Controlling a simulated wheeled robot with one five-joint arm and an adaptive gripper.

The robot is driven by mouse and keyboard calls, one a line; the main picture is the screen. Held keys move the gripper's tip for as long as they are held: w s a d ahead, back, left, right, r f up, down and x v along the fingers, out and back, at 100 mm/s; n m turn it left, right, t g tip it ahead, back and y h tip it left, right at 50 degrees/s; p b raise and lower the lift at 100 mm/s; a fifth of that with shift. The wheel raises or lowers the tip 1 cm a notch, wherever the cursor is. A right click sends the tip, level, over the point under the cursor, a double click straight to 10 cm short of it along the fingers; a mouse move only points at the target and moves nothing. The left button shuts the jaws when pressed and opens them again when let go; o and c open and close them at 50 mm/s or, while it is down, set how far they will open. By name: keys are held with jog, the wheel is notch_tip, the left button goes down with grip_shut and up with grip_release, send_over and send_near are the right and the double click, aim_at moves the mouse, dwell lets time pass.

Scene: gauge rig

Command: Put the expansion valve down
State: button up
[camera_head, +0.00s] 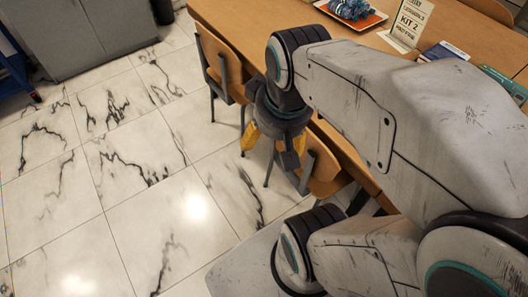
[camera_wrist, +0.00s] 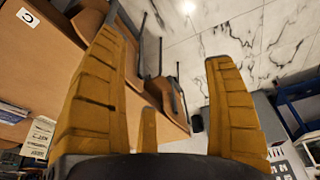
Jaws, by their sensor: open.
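My gripper (camera_head: 274,146) points down beside the table edge in the head view, with yellow fingers. In the wrist view my gripper (camera_wrist: 163,60) has its yellow fingers spread wide, with nothing held between them. I cannot make out an expansion valve for certain in either view. A blue, knobbly object (camera_head: 351,8) lies on an orange tray (camera_head: 376,20) at the top of the head view, cut by the frame edge; I cannot tell what it is. It is well apart from my gripper.
A wooden table (camera_head: 235,12) runs along the right, with wooden chairs (camera_head: 222,62) at its near side. A "KIT 2" sign (camera_head: 411,22) and a blue book (camera_head: 444,51) are on it. A grey cabinet (camera_head: 85,35) stands at upper left. The marble floor (camera_head: 120,180) is clear.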

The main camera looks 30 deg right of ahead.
jog(key=shift+n+y, duration=0.3)
jog(key=shift+n, duration=0.6)
jog(key=shift+s+a+f, duration=0.3)
jog(key=shift+s+a, duration=0.35)
jog(key=shift+a, duration=0.25)
jog(key=shift+s+a+f, duration=0.3)
jog(key=shift+s+a, duration=0.3)
jog(key=shift+a, duration=0.3)
